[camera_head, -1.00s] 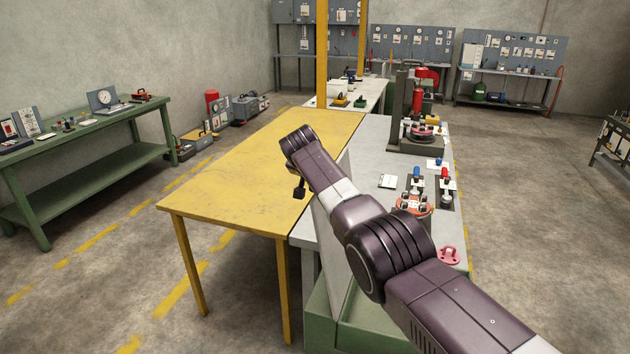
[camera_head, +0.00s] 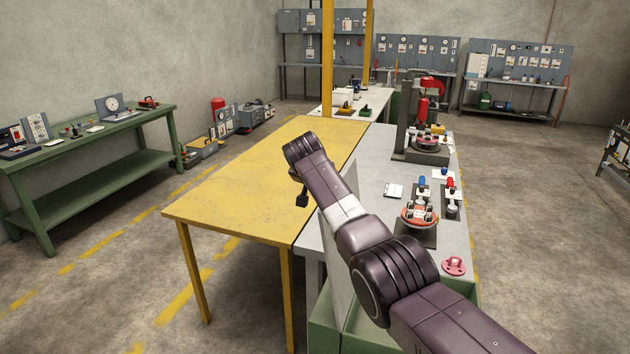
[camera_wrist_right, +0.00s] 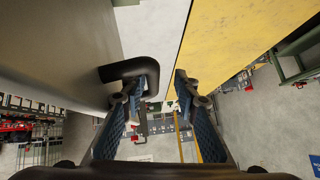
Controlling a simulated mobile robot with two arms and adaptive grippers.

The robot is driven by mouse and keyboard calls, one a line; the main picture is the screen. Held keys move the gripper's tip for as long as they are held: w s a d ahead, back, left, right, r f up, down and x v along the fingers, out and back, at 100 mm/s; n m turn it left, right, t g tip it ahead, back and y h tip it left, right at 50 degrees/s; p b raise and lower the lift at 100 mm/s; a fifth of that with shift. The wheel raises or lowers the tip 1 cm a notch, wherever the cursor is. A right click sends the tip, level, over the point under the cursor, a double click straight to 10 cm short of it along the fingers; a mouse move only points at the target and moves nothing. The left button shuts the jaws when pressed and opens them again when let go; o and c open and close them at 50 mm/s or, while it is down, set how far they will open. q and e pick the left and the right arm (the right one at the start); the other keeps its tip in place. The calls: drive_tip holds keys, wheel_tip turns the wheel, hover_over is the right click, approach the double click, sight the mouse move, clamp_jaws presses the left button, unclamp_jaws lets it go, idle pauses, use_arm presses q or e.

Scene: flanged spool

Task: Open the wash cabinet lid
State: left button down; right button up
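The wash cabinet's green body (camera_head: 322,325) shows at the bottom of the head view, partly hidden by my right arm. A pale panel, which looks like the lid (camera_head: 336,270), stands steeply up beside the arm. In the right wrist view the grey lid (camera_wrist_right: 45,50) fills the upper left, with a dark bent handle (camera_wrist_right: 118,71) on its edge. My right gripper (camera_wrist_right: 162,92) has its fingertips apart; the left finger overlaps the handle's end. I cannot tell whether they touch. In the head view the gripper (camera_head: 302,199) is small and dark at the yellow table's edge. My left gripper is not in view.
The yellow table (camera_head: 235,185) stands left of the cabinet, close to my right gripper. The grey bench (camera_head: 375,170) behind my arm carries a red press (camera_head: 422,110), an orange-red fixture (camera_head: 420,216) and a pink flanged part (camera_head: 454,265). Floor is open on the right.

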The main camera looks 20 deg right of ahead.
drive_tip(key=v, duration=1)
drive_tip(key=shift+a, duration=0.2)
